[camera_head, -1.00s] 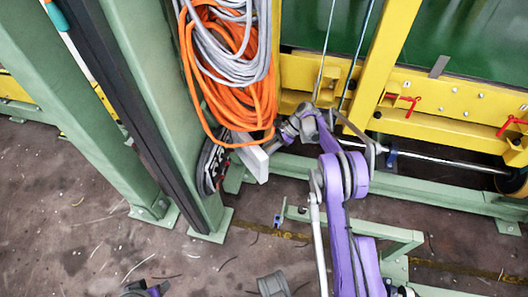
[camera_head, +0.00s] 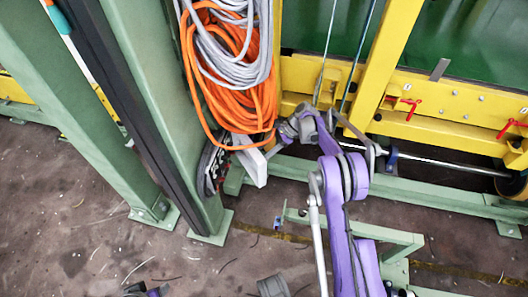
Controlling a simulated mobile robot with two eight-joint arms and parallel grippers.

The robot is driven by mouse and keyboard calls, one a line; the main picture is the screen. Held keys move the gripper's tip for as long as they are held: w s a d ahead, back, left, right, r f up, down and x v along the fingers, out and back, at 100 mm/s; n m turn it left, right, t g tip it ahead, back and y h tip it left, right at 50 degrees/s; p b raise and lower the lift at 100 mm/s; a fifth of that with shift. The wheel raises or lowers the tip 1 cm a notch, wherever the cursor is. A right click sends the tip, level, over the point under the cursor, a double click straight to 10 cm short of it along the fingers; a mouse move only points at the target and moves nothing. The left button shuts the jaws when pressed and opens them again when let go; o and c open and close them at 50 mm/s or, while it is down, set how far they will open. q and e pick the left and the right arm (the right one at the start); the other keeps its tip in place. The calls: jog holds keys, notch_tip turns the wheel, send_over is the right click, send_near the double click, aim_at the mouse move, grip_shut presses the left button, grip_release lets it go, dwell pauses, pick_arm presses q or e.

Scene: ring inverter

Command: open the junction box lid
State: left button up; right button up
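A pale grey-white box-like part (camera_head: 254,167), which seems to be the junction box or its lid, shows beside the green post just below the hanging cables. Its upper part is hidden behind the orange cable, and I cannot make out a separate lid edge. My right arm, purple and grey, reaches up from the bottom. Its gripper (camera_head: 284,132) is just above and right of the pale part, close to the cables. The fingers are too small and hidden to tell open from shut, or whether they touch it. Only a purple and dark piece of my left arm shows at the bottom edge.
A yellow frame (camera_head: 450,105) with red handles stands behind. The floor at lower left is mostly clear.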

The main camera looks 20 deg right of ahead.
notch_tip(320, 180, up, 9)
jog(key=p, duration=0.2)
jog(key=shift+r, duration=0.2)
